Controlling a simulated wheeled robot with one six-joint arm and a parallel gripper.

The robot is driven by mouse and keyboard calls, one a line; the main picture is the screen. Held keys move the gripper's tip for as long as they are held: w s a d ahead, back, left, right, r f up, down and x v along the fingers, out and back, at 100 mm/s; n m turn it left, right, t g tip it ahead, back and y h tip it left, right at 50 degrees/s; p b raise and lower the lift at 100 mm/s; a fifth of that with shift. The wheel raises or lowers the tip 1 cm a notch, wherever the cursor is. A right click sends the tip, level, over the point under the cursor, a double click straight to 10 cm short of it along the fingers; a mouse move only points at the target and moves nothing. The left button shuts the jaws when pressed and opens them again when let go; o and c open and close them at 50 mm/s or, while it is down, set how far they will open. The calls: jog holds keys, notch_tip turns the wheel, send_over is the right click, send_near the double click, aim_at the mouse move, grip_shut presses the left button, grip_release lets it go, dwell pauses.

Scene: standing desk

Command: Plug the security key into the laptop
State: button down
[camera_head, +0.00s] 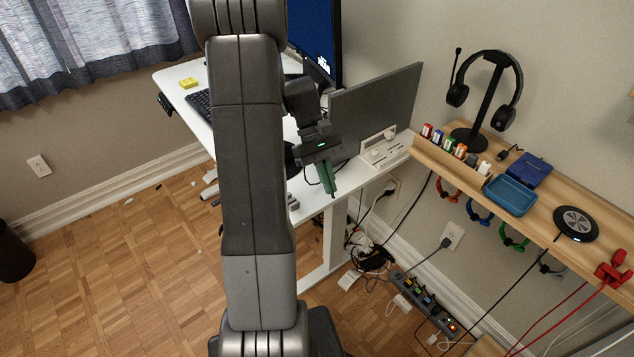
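My gripper (327,186), with green fingers, points down over the right part of the white desk (355,176). From this angle I cannot tell whether its fingers are apart or hold anything. A thin grey panel (378,108) stands upright on the desk just right of my gripper; it may be the laptop's lid, but no keyboard of it shows. My arm hides much of the desk. I cannot make out the security key. A small black item with a cable (510,153) lies on the wooden shelf, too small to identify.
A monitor (316,38) stands behind my arm. A white holder (379,149) sits below the panel. The wooden shelf (540,212) carries a headphone stand (486,100), several coloured small items (443,143), a blue tray (511,195) and a black round pad (576,223). Cables hang below.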

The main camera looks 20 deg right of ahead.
jog(key=w+n+t+h, duration=0.2)
jog(key=n+h, duration=0.2)
jog(key=n, duration=0.1)
jog(key=w+f+n+t+h+b, duration=0.1)
jog(key=w+n+t+h, duration=0.1)
jog(key=n+h, duration=0.2)
jog(key=w+a+n+t+h, duration=0.1)
jog(key=w+n+h, duration=0.1)
jog(key=n+h, duration=0.3)
jog(key=shift+w+f+n+t, duration=0.2)
jog(key=shift+f+n+t, duration=0.1)
jog(key=shift+f+t, duration=0.1)
jog(key=w+a+n+t, duration=0.1)
jog(key=t, duration=0.1)
jog(key=w+a+f+n+t+h, duration=0.1)
jog(key=w+a+n+t, duration=0.1)
jog(key=t, duration=0.1)
jog(key=w+a+f+n+t+h+b, duration=0.1)
jog(key=n+t, duration=0.1)
jog(key=shift+w+a+f, duration=0.25)
jog(key=shift+a, duration=0.15)
jog(key=shift+f+t+b, duration=0.25)
jog(key=shift+t+b, duration=0.05)
jog(key=shift+b, duration=0.1)
jog(key=shift+f+b, duration=0.1)
jog(key=shift+b, duration=0.25)
jog(key=shift+d, duration=0.35)
jog(key=shift+x, duration=2.6)
